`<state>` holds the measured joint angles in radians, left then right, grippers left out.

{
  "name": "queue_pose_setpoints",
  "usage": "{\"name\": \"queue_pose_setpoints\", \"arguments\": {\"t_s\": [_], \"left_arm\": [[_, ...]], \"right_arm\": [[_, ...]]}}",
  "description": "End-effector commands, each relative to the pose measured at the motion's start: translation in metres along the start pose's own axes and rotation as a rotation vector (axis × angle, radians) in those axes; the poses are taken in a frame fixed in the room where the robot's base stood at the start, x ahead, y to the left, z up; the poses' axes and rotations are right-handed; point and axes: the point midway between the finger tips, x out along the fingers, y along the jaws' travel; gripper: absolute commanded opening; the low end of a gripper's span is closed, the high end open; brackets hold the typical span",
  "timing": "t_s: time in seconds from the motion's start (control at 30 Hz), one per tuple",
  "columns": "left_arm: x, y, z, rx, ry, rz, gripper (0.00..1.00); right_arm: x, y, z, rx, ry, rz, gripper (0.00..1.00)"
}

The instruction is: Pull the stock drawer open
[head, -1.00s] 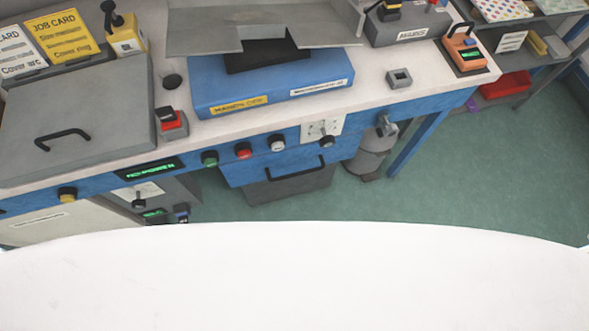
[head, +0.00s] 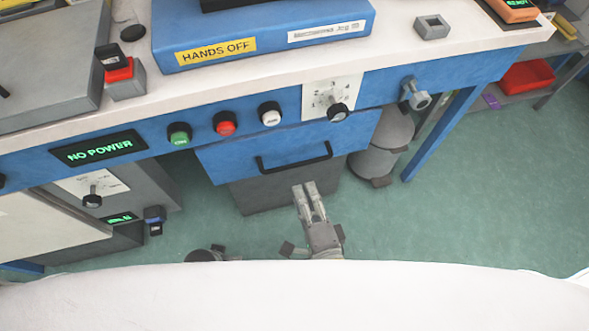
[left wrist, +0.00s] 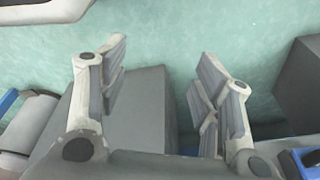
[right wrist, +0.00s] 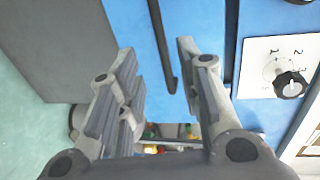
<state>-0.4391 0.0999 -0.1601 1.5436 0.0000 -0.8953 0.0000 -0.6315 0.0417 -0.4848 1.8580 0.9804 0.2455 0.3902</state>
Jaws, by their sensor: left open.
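The stock drawer (head: 225,160) has a blue front with a black bar handle (head: 293,160), under the bench's control panel; it looks shut. My right gripper (head: 307,188) is just below and in front of the handle in the head view. In the right wrist view, my right gripper (right wrist: 157,55) is open, and the black handle (right wrist: 161,45) appears between its fingertips against the blue front; it is not gripped. My left gripper (left wrist: 160,72) is open and empty in the left wrist view, above grey boxes and green floor. The drawer's inside is hidden.
Above the drawer are green, red and white buttons (head: 225,123) and a dial (head: 338,112). A grey box (head: 265,193) stands below it. A grey cylinder (head: 380,150) is to its right. A grey cabinet unit (head: 145,190) stands left. Green floor is open at right.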

Motion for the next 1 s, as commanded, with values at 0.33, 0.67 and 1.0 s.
{"name": "queue_pose_setpoints", "arguments": {"t_s": [0.33, 0.67, 1.0], "left_arm": [[-0.004, 0.0, -0.003, 0.0, 0.003, -0.001, 0.59], [-0.012, -0.001, -0.009, -0.001, 0.007, -0.001, 0.59], [-0.013, -0.001, -0.011, -0.002, 0.009, -0.002, 0.59]], "right_arm": [[0.056, -0.003, 0.0, 0.002, 0.003, -0.005, 0.33], [0.101, -0.001, -0.001, -0.001, 0.001, -0.002, 0.33], [0.106, -0.001, -0.001, -0.002, 0.001, -0.001, 0.33]]}}
